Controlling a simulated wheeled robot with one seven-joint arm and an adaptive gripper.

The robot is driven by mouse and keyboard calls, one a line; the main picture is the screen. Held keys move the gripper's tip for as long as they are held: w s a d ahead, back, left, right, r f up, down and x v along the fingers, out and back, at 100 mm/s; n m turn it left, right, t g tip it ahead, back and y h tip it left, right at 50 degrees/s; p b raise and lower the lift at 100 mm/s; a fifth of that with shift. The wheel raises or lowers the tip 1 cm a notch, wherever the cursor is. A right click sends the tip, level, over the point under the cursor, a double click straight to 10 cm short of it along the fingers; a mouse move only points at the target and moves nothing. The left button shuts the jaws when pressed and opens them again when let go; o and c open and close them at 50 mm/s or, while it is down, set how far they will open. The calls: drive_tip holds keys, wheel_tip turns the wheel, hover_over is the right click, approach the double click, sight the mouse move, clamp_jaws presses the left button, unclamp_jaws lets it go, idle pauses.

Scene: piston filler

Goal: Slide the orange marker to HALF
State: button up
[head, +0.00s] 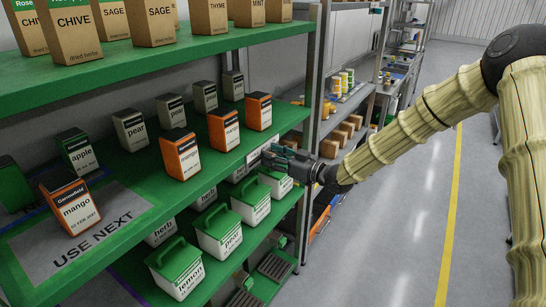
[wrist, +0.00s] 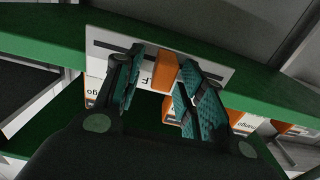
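The orange marker (wrist: 165,73) sits on a white label plate (wrist: 213,72) with a dark horizontal slot, fixed to the green shelf edge. A letter that looks like F shows left of the marker; the rest of the lettering is hidden behind my fingers. My gripper (wrist: 160,68) is open, with one teal-padded finger on each side of the marker. A gap shows between the left finger and the marker; the right finger is very near it, and I cannot tell if they touch. In the head view my gripper (head: 272,154) is at the front edge of the middle shelf.
The middle green shelf (head: 140,165) holds orange mango boxes (head: 181,154), grey pear boxes and a green apple box. White tubs with green lids (head: 222,234) stand on the shelf below. A grey USE NEXT mat (head: 40,247) lies at left. The aisle floor (head: 400,220) at right is clear.

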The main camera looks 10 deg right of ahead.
drive_tip(key=v, duration=1.2)
drive_tip(key=s+a+f+m+g+h, duration=0.1)
drive_tip(key=s+f+m+g+h, duration=0.15)
drive_tip(key=s+f, duration=0.6)
drive_tip(key=s+a+f+m+g+h+b, duration=0.1)
drive_tip(key=s+f+m+h, duration=0.2)
drive_tip(key=f, duration=1)
drive_tip(key=s+f+m+g+h, duration=0.1)
drive_tip(key=s+f+m+h, duration=0.15)
drive_tip(key=s+f, duration=0.65)
drive_tip(key=s+d+f+g+h, duration=0.1)
drive_tip(key=s+f, duration=0.3)
drive_tip(key=s, duration=0.5)
drive_tip(key=s+d+f+m+g+h, duration=0.1)
drive_tip(key=s+f+g, duration=0.3)
drive_tip(key=s, duration=0.4)
drive_tip(key=s+d+f+m+g+h, duration=0.1)
drive_tip(key=s+d+f+g+h, duration=0.1)
drive_tip(key=s+f, duration=0.3)
drive_tip(key=s+d+h, duration=0.1)
drive_tip(key=s, duration=0.3)
drive_tip(key=shift+s+d+f+h+b, duration=0.2)
drive_tip(key=shift+s+d+h+b, duration=0.05)
drive_tip(key=shift+s+h+b, duration=0.1)
drive_tip(key=shift+w, duration=0.1)
